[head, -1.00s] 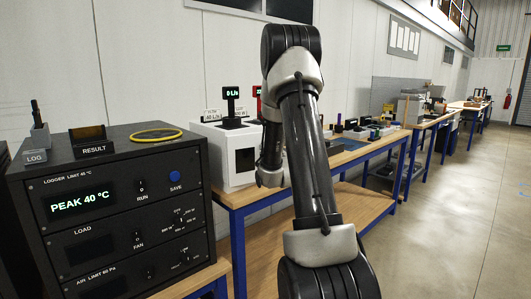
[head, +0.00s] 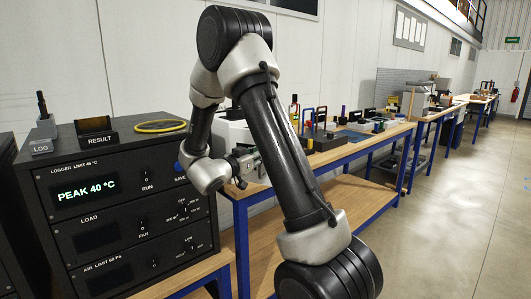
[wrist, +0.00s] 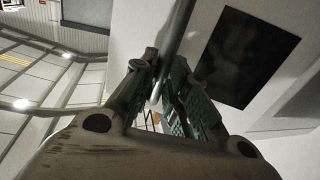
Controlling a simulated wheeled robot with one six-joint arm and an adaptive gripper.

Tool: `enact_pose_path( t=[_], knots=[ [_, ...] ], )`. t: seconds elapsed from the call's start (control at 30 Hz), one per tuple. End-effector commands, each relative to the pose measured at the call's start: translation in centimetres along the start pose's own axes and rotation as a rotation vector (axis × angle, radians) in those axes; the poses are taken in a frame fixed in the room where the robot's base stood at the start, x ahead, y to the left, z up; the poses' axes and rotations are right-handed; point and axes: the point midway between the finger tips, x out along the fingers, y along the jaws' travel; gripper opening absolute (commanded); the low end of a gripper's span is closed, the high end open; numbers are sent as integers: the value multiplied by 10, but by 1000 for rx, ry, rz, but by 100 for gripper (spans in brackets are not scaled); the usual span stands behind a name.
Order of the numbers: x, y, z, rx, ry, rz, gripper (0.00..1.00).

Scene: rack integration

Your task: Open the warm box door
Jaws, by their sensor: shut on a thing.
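The warm box (head: 228,136) is the white box on the bench in the head view, mostly hidden behind my arm. Its white front with a dark window (wrist: 248,56) fills the upper right of the wrist view. A grey bar handle (wrist: 176,40) stands out in front of that face and runs down between my green-padded fingers. My gripper (wrist: 166,100) is shut on the handle. In the head view my gripper (head: 246,163) is at the front of the box, partly behind my arm. I cannot tell whether the door is ajar.
A black instrument rack (head: 130,205) reading PEAK 40 °C stands close on the left. A yellow ring (head: 160,126) lies on its top. Tools and small items (head: 315,130) stand on the wooden bench to the right. The floor (head: 440,220) at right is clear.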

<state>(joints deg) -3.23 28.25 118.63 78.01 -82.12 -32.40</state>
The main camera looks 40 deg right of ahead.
Motion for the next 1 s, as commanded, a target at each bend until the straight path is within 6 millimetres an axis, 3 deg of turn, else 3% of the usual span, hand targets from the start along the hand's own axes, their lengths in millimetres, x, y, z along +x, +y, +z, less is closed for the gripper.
enact_pose_path(
  t=[0.1,0.4,1.0],
  knots=[
    [-14,-2,-2,6,5,96,0],
    [-40,-10,-3,6,7,86,0],
    [-51,-17,-5,7,11,80,0]
  ],
)
